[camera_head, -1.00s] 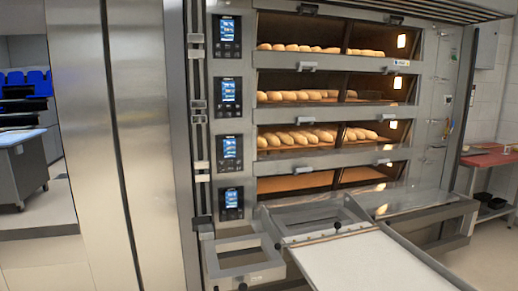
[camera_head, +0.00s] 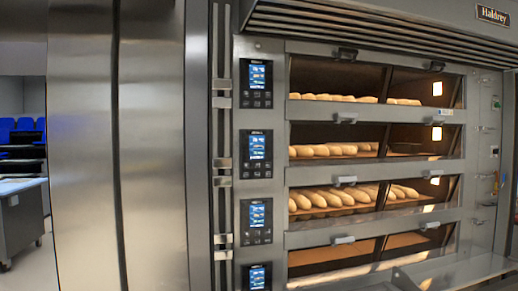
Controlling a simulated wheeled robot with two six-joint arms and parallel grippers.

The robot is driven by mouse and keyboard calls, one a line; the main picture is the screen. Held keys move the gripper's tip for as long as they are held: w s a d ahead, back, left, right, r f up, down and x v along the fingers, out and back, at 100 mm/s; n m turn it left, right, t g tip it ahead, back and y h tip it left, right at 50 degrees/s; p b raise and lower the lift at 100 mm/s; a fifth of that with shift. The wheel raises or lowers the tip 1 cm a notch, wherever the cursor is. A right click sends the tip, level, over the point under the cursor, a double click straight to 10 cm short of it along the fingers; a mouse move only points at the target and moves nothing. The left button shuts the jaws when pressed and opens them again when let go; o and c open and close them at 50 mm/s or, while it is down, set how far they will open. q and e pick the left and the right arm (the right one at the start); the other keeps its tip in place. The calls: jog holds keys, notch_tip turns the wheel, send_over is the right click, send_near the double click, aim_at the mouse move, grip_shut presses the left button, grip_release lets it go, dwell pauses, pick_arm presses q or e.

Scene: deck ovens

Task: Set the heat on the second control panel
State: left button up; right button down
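Several black control panels with lit blue screens stand in a column left of the oven decks. The top panel (camera_head: 256,83) is beside the top deck. The second control panel from the top (camera_head: 256,153) is beside the second deck, with a blue screen above small buttons. The third panel (camera_head: 256,221) is below it, and the lowest panel (camera_head: 257,277) is cut by the bottom edge. The screen text is too small to read. Neither of my grippers shows in the view.
The deck oven holds loaves (camera_head: 334,150) on its upper decks behind glass, with door handles (camera_head: 345,118) jutting out. A tall steel cabinet (camera_head: 150,150) stands left of the panels. A steel table (camera_head: 22,220) and blue chairs (camera_head: 25,125) are at far left.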

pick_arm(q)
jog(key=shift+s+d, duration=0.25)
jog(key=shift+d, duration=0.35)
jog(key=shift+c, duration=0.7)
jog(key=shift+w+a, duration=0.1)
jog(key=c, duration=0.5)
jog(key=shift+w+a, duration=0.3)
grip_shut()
